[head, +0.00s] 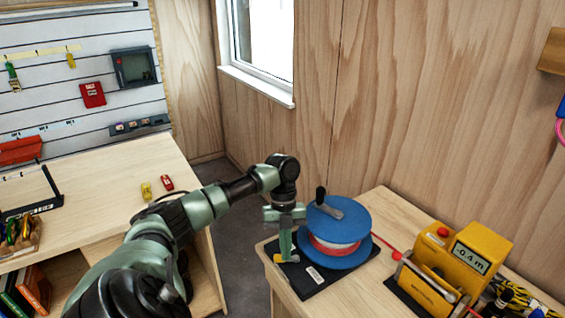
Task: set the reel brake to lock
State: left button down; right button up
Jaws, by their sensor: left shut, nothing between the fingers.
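The blue reel (338,259) stands on a black base plate (330,278) on the right-hand table, with red and white line wound between its flanges and a dark crank knob on top. A small yellow lever (280,258), seemingly the reel brake, sits at the left corner of the plate. My left gripper (286,256) points down just left of the reel. Its fingers are shut and empty, with the tips at or very near the yellow lever; I cannot tell whether they touch it. They partly hide the lever. My right gripper is not in view.
A red line runs from the reel to a yellow meter (462,263) reading -0.4 m. Another bench (100,185) at left holds two small yellow and red items. A floor gap (235,215) separates the tables.

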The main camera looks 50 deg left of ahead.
pick_arm(q)
jog(key=b+v, duration=0.1)
jog(key=v, duration=0.3)
jog(key=shift+w+d+r, duration=0.1)
jog(key=shift+w, duration=0.1)
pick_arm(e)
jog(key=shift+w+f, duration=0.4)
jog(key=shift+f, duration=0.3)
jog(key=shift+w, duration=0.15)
pick_arm(q)
jog(key=shift+s, duration=0.15)
